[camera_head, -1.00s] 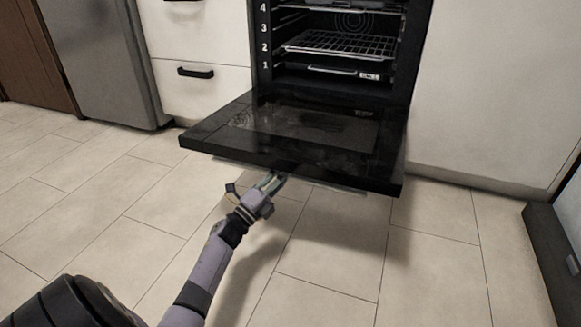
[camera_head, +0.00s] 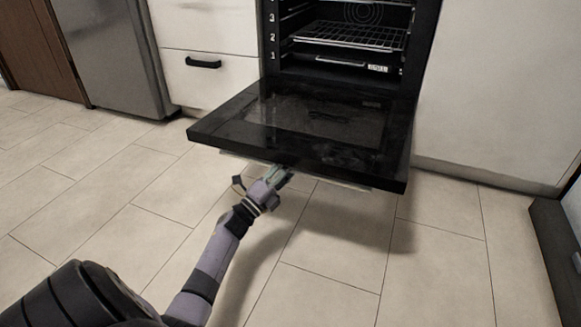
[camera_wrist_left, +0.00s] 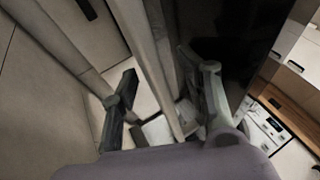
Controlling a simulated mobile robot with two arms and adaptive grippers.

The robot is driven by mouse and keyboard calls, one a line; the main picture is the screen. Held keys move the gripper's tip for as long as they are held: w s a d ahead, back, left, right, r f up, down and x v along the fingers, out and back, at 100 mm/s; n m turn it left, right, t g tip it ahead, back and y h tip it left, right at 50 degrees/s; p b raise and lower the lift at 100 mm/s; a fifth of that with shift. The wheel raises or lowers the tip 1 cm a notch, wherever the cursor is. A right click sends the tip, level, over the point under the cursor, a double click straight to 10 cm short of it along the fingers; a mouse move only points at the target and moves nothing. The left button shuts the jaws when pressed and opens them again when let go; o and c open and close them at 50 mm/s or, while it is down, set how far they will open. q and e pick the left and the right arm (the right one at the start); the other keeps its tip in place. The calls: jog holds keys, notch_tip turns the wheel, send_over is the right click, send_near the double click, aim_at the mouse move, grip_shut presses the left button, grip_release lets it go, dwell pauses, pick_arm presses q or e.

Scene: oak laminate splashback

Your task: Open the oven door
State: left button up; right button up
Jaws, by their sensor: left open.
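The oven (camera_head: 345,68) stands at the top centre of the head view. Its black door (camera_head: 300,125) is swung down, close to level, and the rack inside shows. A pale handle bar (camera_head: 345,184) shows below the door's front edge. My left gripper (camera_head: 281,176) is at this edge, under the door, with its fingertips partly hidden there. In the left wrist view my left gripper (camera_wrist_left: 165,100) is open, with its fingers on either side of the long pale handle bar (camera_wrist_left: 155,60). Contact cannot be told. My right gripper is not in view.
White drawers (camera_head: 210,70) and a grey appliance (camera_head: 110,55) stand left of the oven. A white panel (camera_head: 500,90) is to its right. A dark unit (camera_head: 555,245) stands at the far right. The tiled floor (camera_head: 330,255) before the door is clear.

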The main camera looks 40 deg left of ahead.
aim_at(290, 142)
pick_arm(q)
jog(key=shift+r, duration=0.1)
notch_tip(290, 142, up, 10)
jog(key=shift+f, duration=0.1)
dwell(0.5)
jog(key=s+a+f, duration=0.3)
jog(key=f, duration=0.6)
jog(key=s+a+f, duration=0.3)
jog(key=f, duration=0.6)
jog(key=shift+s, duration=0.4)
dwell(1.1)
dwell(0.6)
